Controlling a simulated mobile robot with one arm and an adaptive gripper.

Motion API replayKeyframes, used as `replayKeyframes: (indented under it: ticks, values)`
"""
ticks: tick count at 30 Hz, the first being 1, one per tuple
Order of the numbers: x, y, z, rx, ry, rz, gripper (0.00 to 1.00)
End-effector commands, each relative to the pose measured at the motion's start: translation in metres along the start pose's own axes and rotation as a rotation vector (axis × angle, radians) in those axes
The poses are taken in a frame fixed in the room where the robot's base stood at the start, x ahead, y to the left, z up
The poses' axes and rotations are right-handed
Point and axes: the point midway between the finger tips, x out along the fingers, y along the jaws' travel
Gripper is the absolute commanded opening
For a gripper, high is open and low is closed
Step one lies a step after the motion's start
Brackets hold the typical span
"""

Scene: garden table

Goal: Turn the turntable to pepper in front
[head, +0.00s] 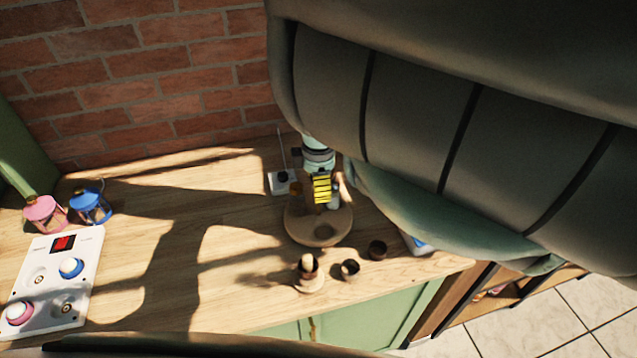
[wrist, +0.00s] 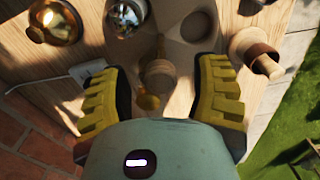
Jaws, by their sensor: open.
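The turntable (head: 305,237) is a round wooden disc on the table, with a round hollow in its bare front part. In the wrist view the turntable (wrist: 183,55) lies at the top middle. My gripper (head: 321,195) is over its back part, pointing down. In the wrist view my gripper (wrist: 158,78) has its yellow fingers spread wide. A small brown wooden piece with an amber part (wrist: 157,72) shows between them; I cannot tell whether they touch it. A glass jar with a shiny top (wrist: 125,14) is at the top left. I cannot tell which container is pepper.
A wooden mortar with a pestle (head: 309,281) and small dark cups (head: 349,270) (head: 377,250) stand just in front of the turntable. A white box with an antenna (head: 279,184) is behind it. Lanterns (head: 46,216) (head: 91,208) and a white button panel (head: 52,282) are far left. The middle left is clear.

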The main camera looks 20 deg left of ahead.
Motion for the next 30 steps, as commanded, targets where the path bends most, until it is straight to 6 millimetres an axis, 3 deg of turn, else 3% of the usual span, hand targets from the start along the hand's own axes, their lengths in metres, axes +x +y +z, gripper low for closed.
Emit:
replayKeyframes:
  ticks: [10,24,30]
  values:
    - [-0.005,0.001,0.000,-0.001,0.000,0.001,0.61]
    - [-0.051,0.001,0.002,-0.001,-0.007,0.002,0.61]
    - [-0.061,-0.002,0.000,-0.010,-0.004,-0.011,0.61]
